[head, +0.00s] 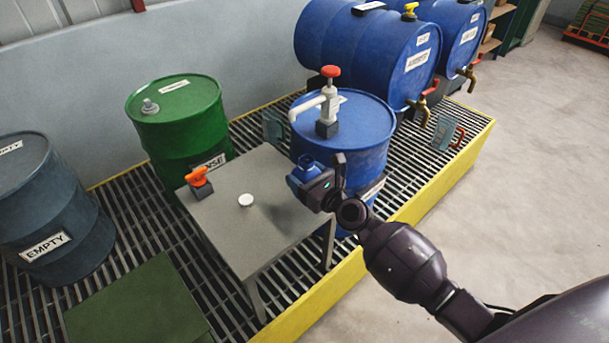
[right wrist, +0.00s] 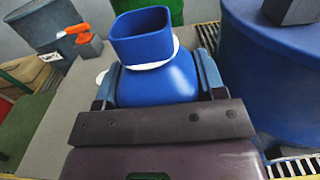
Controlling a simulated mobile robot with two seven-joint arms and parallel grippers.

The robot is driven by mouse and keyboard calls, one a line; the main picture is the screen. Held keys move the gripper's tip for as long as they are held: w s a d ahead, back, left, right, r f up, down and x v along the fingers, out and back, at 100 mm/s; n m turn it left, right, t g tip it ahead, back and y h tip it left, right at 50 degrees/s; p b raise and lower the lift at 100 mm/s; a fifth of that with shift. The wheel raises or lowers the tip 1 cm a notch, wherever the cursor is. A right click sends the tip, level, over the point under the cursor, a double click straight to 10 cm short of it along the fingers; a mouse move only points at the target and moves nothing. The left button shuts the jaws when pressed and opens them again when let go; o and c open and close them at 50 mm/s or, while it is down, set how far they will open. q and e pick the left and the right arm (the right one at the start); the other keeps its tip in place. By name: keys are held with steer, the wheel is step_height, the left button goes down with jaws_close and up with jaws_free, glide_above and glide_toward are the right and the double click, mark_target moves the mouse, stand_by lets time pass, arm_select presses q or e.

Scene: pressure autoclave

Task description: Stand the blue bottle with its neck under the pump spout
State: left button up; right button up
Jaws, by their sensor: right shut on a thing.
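My right gripper (head: 312,184) is shut on the blue bottle (head: 303,173), beside the front of the upright blue drum and by the right edge of the grey table (head: 270,238). In the right wrist view the bottle (right wrist: 155,85) sits between both fingers, with a wide square open mouth and a white ring at its neck. The pump (head: 328,105), white with a red knob, stands on the drum (head: 362,125). Its white spout (head: 294,114) bends down at the left. The bottle is lower than the spout and apart from it. The bottle's base is hidden. My left gripper is out of view.
A green drum (head: 178,115) and a grey drum (head: 50,210) stand to the left. Blue drums with taps (head: 370,45) lie behind. A yellow edge (head: 440,185) borders the grating.

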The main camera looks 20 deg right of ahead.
steer(key=shift+w+f+b, duration=0.45)
steer(key=shift+w+f, duration=0.1)
steer(key=shift+w, duration=0.2)
steer(key=shift+w+f+b, duration=0.35)
steer(key=shift+w+b, duration=0.05)
steer(key=shift+w, duration=0.35)
steer(key=shift+w+f+b, duration=0.25)
steer(key=shift+w+b, duration=0.1)
steer(key=shift+w, duration=0.15)
steer(key=shift+w+d+b, duration=0.1)
steer(key=shift+w+b, duration=0.35)
steer(key=shift+w, duration=1.4)
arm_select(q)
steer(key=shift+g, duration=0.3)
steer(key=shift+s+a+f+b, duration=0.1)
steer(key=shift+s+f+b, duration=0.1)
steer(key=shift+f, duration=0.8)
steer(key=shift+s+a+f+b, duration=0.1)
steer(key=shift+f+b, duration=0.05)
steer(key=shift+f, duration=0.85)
arm_select(e)
steer(key=shift+w+f, duration=0.1)
steer(key=shift+w, duration=1.2)
steer(key=o, duration=1)
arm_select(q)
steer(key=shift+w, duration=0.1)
arm_select(e)
steer(key=shift+s+d, duration=0.1)
